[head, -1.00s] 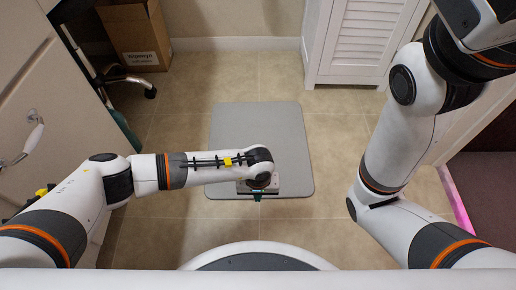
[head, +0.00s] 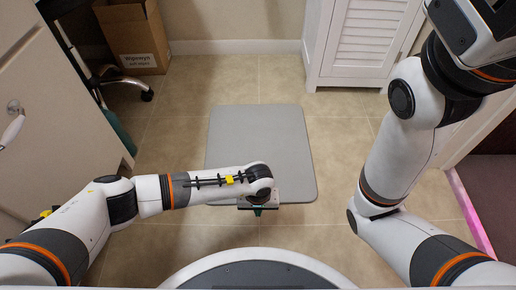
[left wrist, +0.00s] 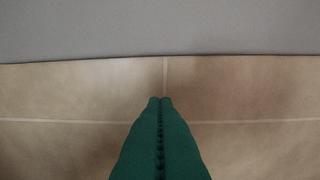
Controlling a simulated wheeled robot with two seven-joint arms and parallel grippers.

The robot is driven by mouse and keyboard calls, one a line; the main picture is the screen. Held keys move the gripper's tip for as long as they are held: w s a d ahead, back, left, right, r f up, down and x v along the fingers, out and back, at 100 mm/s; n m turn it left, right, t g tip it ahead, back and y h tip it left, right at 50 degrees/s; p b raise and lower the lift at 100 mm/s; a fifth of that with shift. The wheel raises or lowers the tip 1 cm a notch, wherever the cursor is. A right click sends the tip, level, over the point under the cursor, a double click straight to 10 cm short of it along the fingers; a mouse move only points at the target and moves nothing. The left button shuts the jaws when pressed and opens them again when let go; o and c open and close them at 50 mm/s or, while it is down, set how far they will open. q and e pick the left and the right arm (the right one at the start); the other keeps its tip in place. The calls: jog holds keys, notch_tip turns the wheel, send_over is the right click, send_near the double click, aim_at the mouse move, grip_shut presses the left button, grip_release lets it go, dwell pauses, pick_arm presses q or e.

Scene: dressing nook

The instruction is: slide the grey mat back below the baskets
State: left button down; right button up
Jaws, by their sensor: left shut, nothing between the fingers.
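The grey mat (head: 260,135) lies flat on the tiled floor in the middle of the head view. Its front edge also crosses the top of the left wrist view (left wrist: 160,28). My left gripper (head: 257,211) is at the mat's near edge in the head view, pointing down. In the left wrist view its green fingers (left wrist: 161,101) are together and empty, over bare tile just short of the mat edge. I cannot tell whether the tips touch the floor. My right arm shows at the right, but its gripper is out of frame. No baskets show in either view.
A cardboard box (head: 133,38) stands at the back left, near a caster wheel (head: 147,96). A white louvred cabinet (head: 362,45) stands at the back right. A pale drawer unit (head: 50,110) is at the left. Tile behind the mat is clear to the wall.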

pick_arm(q)
jog(key=shift+f, duration=0.2)
jog(key=shift+f+b, duration=1.1)
jog(key=shift+b, duration=0.05)
jog(key=shift+r, duration=0.1)
jog(key=shift+w, duration=0.1)
